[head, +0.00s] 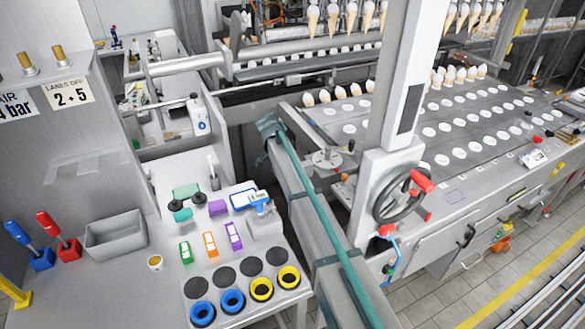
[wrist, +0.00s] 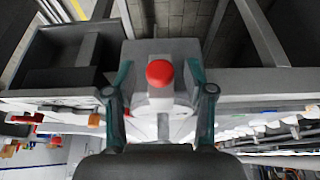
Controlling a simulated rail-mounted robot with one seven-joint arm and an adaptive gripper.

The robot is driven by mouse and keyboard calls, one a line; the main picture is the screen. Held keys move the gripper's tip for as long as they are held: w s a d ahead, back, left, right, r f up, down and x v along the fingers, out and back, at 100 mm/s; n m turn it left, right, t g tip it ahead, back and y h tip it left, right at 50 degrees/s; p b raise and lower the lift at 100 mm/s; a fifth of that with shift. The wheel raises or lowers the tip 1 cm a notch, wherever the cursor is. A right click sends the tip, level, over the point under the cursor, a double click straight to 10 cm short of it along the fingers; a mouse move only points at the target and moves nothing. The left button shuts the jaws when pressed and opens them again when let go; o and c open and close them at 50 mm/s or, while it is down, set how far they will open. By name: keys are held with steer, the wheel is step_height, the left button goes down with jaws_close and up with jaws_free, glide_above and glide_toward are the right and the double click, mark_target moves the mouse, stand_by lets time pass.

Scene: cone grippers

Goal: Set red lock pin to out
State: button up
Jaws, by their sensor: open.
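A round red knob (wrist: 160,73), which looks like the red lock pin, shows end-on in the wrist view on a pale grey block (wrist: 160,104). My gripper (wrist: 159,82) is open, with one teal-edged finger to the left of the knob and one to the right. Gaps show between the knob and both fingers. I cannot tell how far the knob stands out, or its depth from the fingertips. In the head view a small red part (head: 387,230) sits below the handwheel; I cannot tell if it is the same knob.
The handwheel (head: 398,196) with red handles sits on the white column (head: 405,100). A conveyor (head: 470,130) with white discs lies behind it. A bench (head: 150,215) with a grey bin (head: 115,234) stands at left. A dark open box (wrist: 65,55) is left of my fingers.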

jaws_close()
steer(key=shift+a, duration=0.1)
steer(key=shift+s+a+b, duration=0.55)
steer(key=shift+a+b, duration=0.25)
steer(key=shift+a, duration=0.05)
jaws_free()
steer(key=shift+r, duration=0.1)
steer(key=v, duration=1.2)
